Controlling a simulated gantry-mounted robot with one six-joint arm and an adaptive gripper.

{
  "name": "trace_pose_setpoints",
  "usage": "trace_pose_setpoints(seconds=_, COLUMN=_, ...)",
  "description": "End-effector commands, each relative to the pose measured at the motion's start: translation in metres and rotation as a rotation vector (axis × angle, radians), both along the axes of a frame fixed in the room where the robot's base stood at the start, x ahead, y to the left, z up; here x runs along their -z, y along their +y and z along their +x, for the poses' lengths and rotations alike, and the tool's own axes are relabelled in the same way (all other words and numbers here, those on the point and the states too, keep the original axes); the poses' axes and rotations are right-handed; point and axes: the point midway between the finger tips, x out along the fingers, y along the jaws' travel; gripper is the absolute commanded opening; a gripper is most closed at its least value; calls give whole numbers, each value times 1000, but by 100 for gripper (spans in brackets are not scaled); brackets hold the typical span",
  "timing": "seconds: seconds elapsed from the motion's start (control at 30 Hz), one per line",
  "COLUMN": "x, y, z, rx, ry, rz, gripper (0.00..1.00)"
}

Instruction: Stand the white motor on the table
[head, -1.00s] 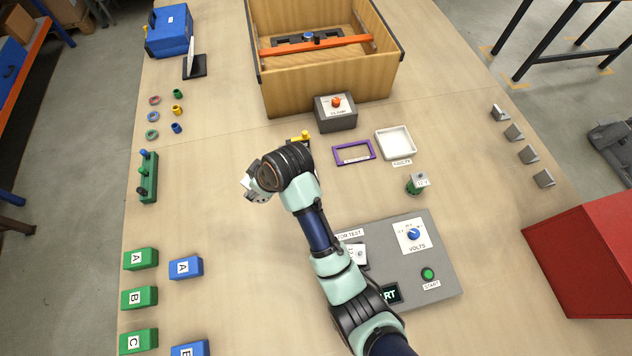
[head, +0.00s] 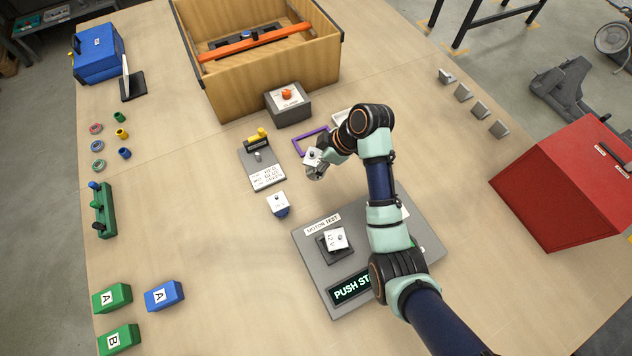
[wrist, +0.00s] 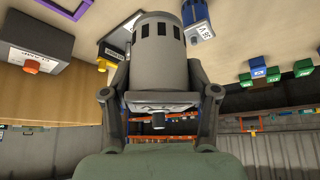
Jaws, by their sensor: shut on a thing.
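My gripper (head: 318,167) is shut on a pale grey-white motor (wrist: 160,55), which also shows in the head view (head: 314,156). In the wrist view its dark-slotted body lies between the two fingers, and its labelled white end plate with a dark shaft faces my palm. In the head view that plate faces mostly up. The motor is over the table (head: 200,260), just in front of the purple frame; I cannot tell whether it touches the table. Another white-topped motor (head: 338,239) sits on the motor test unit (head: 312,262). A blue motor (head: 278,204) stands left of it.
A grey plate with a yellow part (head: 256,171) lies left of my gripper. The purple frame (head: 304,147), the grey box with an orange knob (head: 288,104) and the wooden crate (head: 225,95) are behind. Open table lies left of the blue motor. My arm hides part of the test unit.

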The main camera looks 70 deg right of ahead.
Motion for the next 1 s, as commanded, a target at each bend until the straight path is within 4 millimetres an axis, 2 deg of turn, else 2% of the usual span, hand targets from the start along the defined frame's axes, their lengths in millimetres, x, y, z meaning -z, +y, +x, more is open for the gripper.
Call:
trace_pose_setpoints(seconds=0.03, x=19, y=1, z=0, rx=1, ry=1, rz=4, gripper=0)
trace_pose_setpoints(seconds=0.1, x=39, y=0, z=0, rx=1, ry=0, rz=2, gripper=0)
trace_pose_setpoints(seconds=0.33, x=98, y=0, z=0, rx=2, ry=0, rz=0, gripper=0)
trace_pose_setpoints(seconds=0.43, x=111, y=0, z=1, rx=1, ry=-1, rz=-1, gripper=0)
trace_pose_setpoints(seconds=0.67, x=117, y=0, z=1, rx=2, ry=-1, rz=-2, gripper=0)
trace_pose_setpoints(seconds=0.9, x=154, y=0, z=0, rx=2, ry=0, rz=1, gripper=0)
trace_pose_setpoints(seconds=1.0, x=159, y=-1, z=1, rx=2, ry=-1, rz=-2, gripper=0)
